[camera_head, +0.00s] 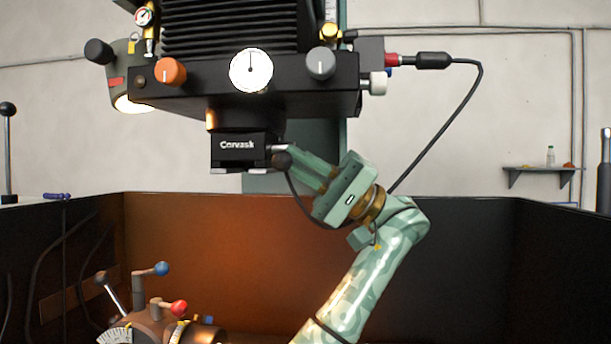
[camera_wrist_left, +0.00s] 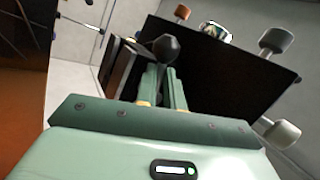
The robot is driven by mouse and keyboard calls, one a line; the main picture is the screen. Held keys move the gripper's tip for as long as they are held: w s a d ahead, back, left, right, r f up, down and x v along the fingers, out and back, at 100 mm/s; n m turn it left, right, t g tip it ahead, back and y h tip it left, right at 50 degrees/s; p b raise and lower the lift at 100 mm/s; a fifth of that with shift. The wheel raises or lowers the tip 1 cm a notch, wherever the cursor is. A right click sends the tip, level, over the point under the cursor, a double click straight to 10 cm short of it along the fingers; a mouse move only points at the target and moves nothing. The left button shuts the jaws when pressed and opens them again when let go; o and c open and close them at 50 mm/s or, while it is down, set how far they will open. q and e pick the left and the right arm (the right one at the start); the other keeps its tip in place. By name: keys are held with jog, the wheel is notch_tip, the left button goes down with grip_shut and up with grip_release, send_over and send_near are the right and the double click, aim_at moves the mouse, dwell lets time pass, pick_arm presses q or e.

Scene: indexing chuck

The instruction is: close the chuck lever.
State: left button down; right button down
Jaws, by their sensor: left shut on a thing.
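The chuck (camera_head: 238,150) is a dark block with white lettering under the machine head. The chuck lever's dark ball knob (camera_head: 281,160) shows at the block's right side. My left gripper (camera_head: 300,166) reaches up from the lower right and is shut on the lever at its knob. In the left wrist view, the black knob (camera_wrist_left: 165,47) stands at the tips of my left gripper's fingers (camera_wrist_left: 163,80). The fingers hide part of the lever. My right gripper is not in view.
The black machine head (camera_head: 200,85) with gauges and knobs hangs just above my left gripper. A black cable (camera_head: 440,128) loops at its right. A dark-walled enclosure (camera_head: 460,265) lies below. A fixture with red and blue knobs (camera_head: 155,310) stands at the lower left.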

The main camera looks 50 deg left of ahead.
pick_arm(q)
jog(key=shift+w+f+n+h, duration=0.1)
jog(key=shift+f+n+h, duration=0.15)
jog(key=shift+n+h, duration=0.2)
jog(key=c, duration=1.5)
grip_release()
jog(key=b+v, duration=0.1)
jog(key=v, duration=0.6)
jog(key=shift+w+f, duration=0.15)
jog(key=shift+f, duration=0.05)
jog(key=shift+d, duration=0.1)
